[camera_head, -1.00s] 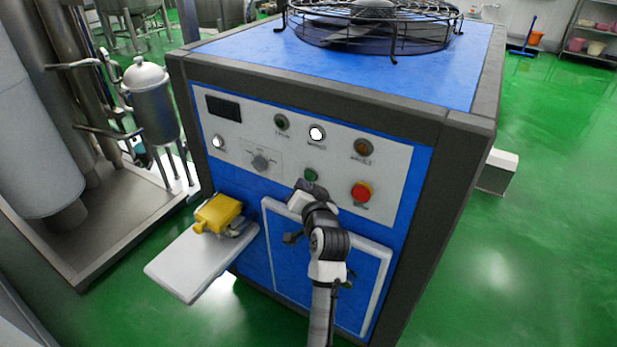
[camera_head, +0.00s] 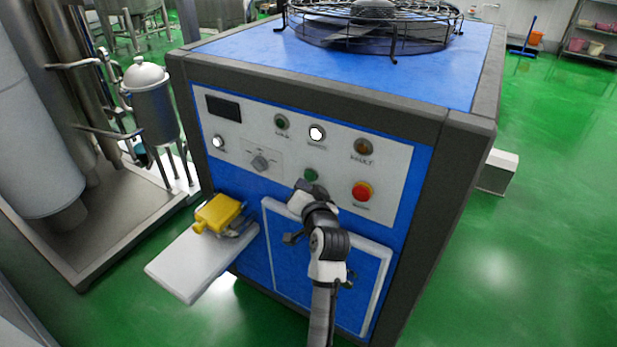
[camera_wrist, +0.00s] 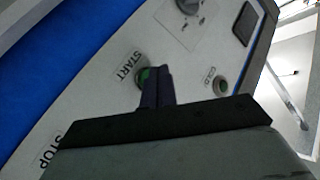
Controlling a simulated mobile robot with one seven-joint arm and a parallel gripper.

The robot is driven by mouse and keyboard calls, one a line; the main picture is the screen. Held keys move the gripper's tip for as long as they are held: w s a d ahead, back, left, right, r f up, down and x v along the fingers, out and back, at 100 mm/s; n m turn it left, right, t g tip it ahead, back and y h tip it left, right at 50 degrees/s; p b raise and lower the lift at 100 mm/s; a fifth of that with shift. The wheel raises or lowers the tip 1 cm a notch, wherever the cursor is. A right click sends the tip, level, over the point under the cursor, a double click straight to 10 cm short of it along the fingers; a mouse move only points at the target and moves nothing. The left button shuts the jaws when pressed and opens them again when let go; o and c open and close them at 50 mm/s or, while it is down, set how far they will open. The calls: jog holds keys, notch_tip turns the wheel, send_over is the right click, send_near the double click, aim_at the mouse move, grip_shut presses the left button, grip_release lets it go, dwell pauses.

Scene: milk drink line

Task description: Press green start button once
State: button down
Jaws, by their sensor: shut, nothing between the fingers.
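The green start button (camera_head: 311,175) sits on the white control panel (camera_head: 235,170) of the blue machine, left of the red stop button (camera_head: 361,191). In the wrist view the green button (camera_wrist: 145,76) shows beside the START label, partly covered by my fingers. My gripper (camera_wrist: 155,72) is shut and empty, its fingertips over the edge of the button. In the head view my gripper (camera_head: 305,186) is just below the button. I cannot tell whether the fingertips touch it.
A rotary switch (camera_head: 260,163), a green COLD lamp (camera_head: 282,122), a lit white lamp (camera_head: 317,133) and an amber FAULT lamp (camera_head: 362,147) share the panel. A fan guard (camera_head: 375,25) tops the machine.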

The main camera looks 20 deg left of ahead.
jog(key=shift+w, duration=0.1)
dwell(0.6)
jog(key=shift+w+d, duration=0.15)
jog(key=shift+w, duration=0.2)
jog(key=shift+w+d, duration=0.1)
jog(key=shift+w, duration=0.3)
dwell(0.5)
jog(key=shift+s, duration=0.1)
jog(key=shift+s+a, duration=0.2)
jog(key=shift+s, duration=0.55)
jog(key=shift+s+a+p, duration=0.2)
jog(key=shift+s, duration=0.6)
jog(key=shift+s+a+p, duration=0.2)
jog(key=shift+s+a, duration=0.05)
jog(key=shift+s, duration=0.55)
jog(key=shift+s+a+p, duration=0.2)
jog(key=shift+s, duration=0.6)
